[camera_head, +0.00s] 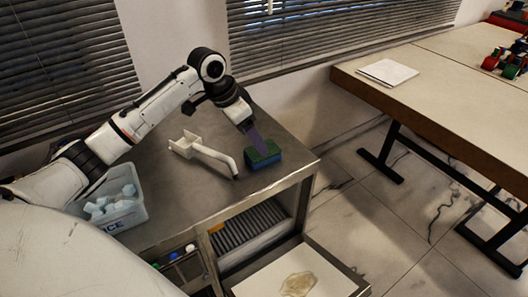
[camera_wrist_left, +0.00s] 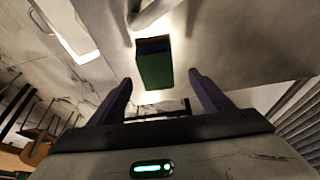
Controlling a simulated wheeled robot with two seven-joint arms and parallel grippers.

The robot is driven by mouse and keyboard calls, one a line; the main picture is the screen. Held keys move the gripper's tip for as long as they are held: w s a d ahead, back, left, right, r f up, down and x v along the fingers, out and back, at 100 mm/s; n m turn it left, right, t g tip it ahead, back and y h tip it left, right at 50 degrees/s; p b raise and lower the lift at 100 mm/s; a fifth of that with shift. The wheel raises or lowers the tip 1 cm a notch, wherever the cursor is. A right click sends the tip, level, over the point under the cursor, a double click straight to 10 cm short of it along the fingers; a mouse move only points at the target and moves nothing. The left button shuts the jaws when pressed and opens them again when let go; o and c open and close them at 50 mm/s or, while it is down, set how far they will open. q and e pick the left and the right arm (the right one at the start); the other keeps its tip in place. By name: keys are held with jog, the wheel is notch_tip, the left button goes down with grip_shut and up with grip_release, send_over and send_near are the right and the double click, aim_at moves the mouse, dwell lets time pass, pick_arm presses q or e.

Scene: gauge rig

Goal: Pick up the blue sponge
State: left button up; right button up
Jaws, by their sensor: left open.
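The sponge (camera_head: 265,161) has a green top and blue sides and lies on the grey metal worktop near its right edge. It also shows in the left wrist view (camera_wrist_left: 155,68), mostly its green face, with a dark blue strip at its far end. My left gripper (camera_head: 258,144) points down right at the sponge, its purple fingers near the sponge's top. In the left wrist view my left gripper (camera_wrist_left: 160,78) is open, with one finger on each side of the sponge's line and nothing held. Contact cannot be told. My right gripper is not in view.
A white handled tool (camera_head: 208,155) lies left of the sponge, its handle end close to it. A bin of pale blocks (camera_head: 112,208) stands at the worktop's left. Below are a shelf (camera_head: 300,275) and drawer. A wooden table (camera_head: 430,85) stands at right, across a floor gap.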

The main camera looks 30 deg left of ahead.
aim_at(251, 155)
pick_arm(q)
jog(key=x, duration=0.5)
jog(key=shift+d+p, duration=0.35)
jog(key=shift+d, duration=0.05)
jog(key=shift+f, duration=0.25)
jog(key=shift+f, duration=0.25)
jog(key=shift+c, duration=0.2)
jog(key=c, duration=1.1)
